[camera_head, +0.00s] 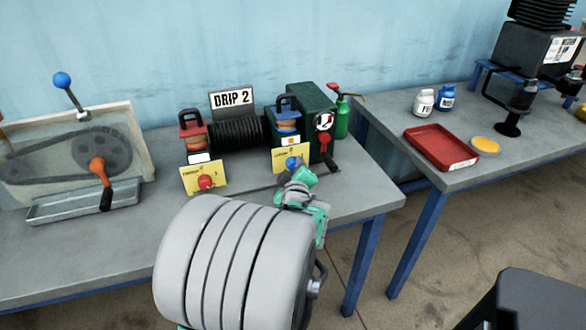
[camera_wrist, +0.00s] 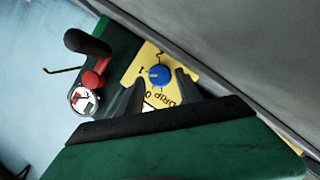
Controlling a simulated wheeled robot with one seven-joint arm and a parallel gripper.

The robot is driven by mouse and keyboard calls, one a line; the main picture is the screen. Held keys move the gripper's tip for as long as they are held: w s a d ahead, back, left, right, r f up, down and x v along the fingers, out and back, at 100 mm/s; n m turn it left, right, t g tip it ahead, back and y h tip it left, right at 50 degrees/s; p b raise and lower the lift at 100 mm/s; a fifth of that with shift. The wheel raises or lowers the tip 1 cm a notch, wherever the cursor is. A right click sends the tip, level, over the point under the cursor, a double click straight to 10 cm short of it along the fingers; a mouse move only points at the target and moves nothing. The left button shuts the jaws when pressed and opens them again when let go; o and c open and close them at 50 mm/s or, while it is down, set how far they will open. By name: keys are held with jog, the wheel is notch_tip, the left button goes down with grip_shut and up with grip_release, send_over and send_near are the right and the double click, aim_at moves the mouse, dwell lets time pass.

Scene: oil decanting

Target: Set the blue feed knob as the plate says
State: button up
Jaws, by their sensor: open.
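The blue feed knob (camera_head: 291,162) sits on a yellow dial plate (camera_head: 304,152) below the right oil unit on the bench. In the wrist view the blue knob (camera_wrist: 160,75) is on the dial plate marked DRIP 0, 1 and 2 (camera_wrist: 142,58). A pale mark on the knob seems to face the 1. A sign reading DRIP 2 (camera_head: 232,99) stands behind the units. My gripper (camera_wrist: 157,84) is open, with a finger on each side of the knob in that view; contact cannot be told. My gripper (camera_head: 297,184) is just in front of the knob in the head view.
A red knob (camera_head: 205,182) on another yellow plate is to the left. A green oil can (camera_head: 342,118) stands behind. The bench front is partly covered by my arm.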

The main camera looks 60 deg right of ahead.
jog(key=shift+w+d+f, duration=0.15)
jog(key=shift+w+d, duration=0.15)
jog(key=shift+d, duration=0.25)
jog(key=shift+c, duration=0.4)
grip_shut()
